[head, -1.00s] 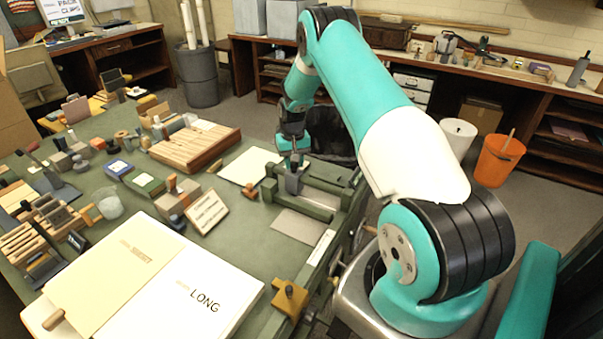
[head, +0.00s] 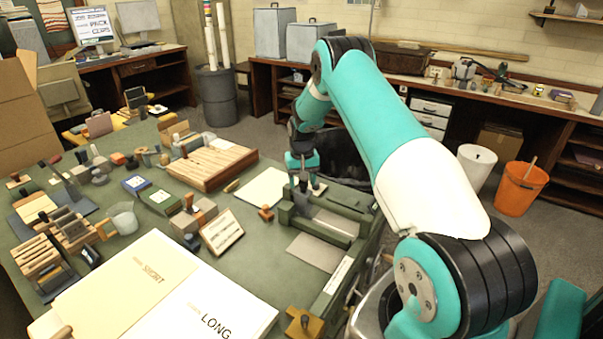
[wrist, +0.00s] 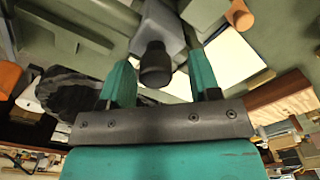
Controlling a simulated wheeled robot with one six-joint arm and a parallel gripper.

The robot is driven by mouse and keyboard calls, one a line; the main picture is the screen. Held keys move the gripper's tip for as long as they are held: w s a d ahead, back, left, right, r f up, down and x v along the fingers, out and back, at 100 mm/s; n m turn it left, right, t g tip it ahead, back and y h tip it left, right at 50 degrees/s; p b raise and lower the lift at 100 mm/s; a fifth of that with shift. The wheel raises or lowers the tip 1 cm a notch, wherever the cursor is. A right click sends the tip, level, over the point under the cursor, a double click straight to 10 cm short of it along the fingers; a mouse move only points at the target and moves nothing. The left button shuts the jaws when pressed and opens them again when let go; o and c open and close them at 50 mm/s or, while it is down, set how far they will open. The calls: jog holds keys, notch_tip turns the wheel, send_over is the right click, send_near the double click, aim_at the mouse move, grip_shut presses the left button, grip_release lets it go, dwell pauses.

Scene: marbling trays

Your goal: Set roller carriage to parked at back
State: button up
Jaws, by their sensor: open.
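The roller carriage is a grey block (head: 303,198) with a dark upright knob, at the left end of the green press (head: 335,228) on the table. In the wrist view the grey carriage body (wrist: 163,22) and its black knob (wrist: 155,66) show large. My gripper (head: 303,170) is just above the carriage in the head view. In the wrist view my gripper (wrist: 159,68) has its two teal fingers apart, with the knob appearing between them. Neither finger visibly touches it. The carriage's underside is hidden.
A small orange-brown stamp (head: 266,214) lies left of the press. A pale sheet (head: 262,187) lies behind it. A slatted wooden board (head: 212,165) and a tilted rack (head: 222,232) stand farther left. A brass-coloured block (head: 305,323) sits at the table's front edge.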

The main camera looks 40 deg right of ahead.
notch_tip(320, 180, up, 17)
jog(key=b, duration=0.3)
jog(key=shift+r, duration=0.2)
jog(key=s+a+r+n, duration=0.2)
jog(key=s+a, duration=0.1)
jog(key=a, duration=0.5)
jog(key=s+a+r+n+t+y, duration=0.1)
jog(key=s+a+r+n, duration=0.15)
jog(key=a, duration=0.45)
jog(key=s+a+r+n, duration=0.2)
jog(key=s+a+r, duration=0.1)
jog(key=a, duration=0.5)
jog(key=s+a+n+y, duration=0.1)
jog(key=s+a+n, duration=0.1)
jog(key=s+a, duration=0.3)
jog(key=s+a+n+y, duration=0.1)
jog(key=s+a, duration=0.4)
jog(key=s, duration=0.6)
jog(key=s+a+n+g+y, duration=0.1)
jog(key=s+a+n, duration=0.2)
jog(key=s+a, duration=0.2)
jog(key=s, duration=0.3)
jog(key=shift+s+a+f, duration=0.2)
jog(key=shift+f, duration=0.2)
